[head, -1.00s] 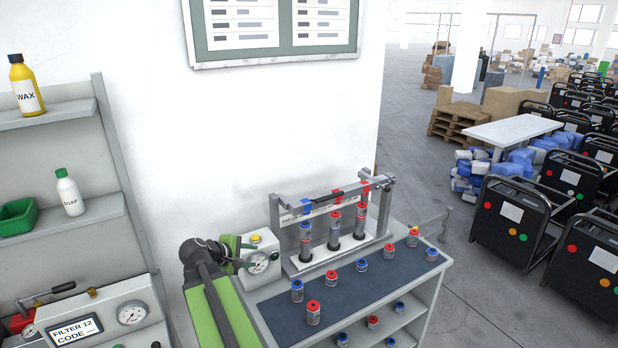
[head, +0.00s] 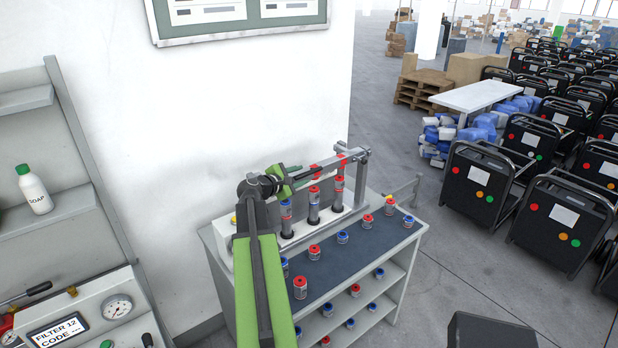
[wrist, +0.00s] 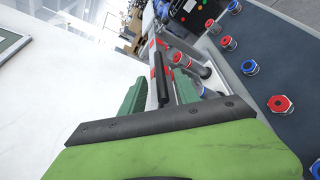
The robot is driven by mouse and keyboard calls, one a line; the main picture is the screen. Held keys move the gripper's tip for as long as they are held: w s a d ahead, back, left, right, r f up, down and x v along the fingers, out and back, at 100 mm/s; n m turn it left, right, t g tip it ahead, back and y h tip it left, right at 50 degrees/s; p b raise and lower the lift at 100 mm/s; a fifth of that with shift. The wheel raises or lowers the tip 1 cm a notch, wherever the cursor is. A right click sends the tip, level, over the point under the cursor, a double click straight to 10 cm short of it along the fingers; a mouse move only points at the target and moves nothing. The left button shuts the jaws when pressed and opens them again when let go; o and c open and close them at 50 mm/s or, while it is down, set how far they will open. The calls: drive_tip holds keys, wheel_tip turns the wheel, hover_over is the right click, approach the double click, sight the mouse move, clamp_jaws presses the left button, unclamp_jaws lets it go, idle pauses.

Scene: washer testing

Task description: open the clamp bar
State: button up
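The clamp bar (head: 328,164) runs across the top of the grey test stand (head: 362,172) on the shelf unit. It has red marks, and its black handle (wrist: 163,86) shows in the wrist view. Upright cylinders (head: 313,206) with coloured caps stand below the bar. My gripper (head: 292,174) is at the left part of the bar and hides that end. In the wrist view its green fingers (wrist: 160,98) are apart, with the black handle showing between them. I cannot tell whether they touch it.
Small red and blue capped parts (head: 300,288) stand on the dark mat (head: 345,262) in front of the stand. More sit on the shelves below. A gauge panel (head: 75,318) and soap bottle (head: 33,190) are at left. Open floor (head: 425,270) lies to the right.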

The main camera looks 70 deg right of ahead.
sight(307, 174)
drive_tip(key=b+x, duration=0.1)
drive_tip(key=x, duration=0.5)
drive_tip(key=shift+s+d+f, duration=0.1)
drive_tip(key=shift+d, duration=0.15)
clamp_jaws()
idle(1.1)
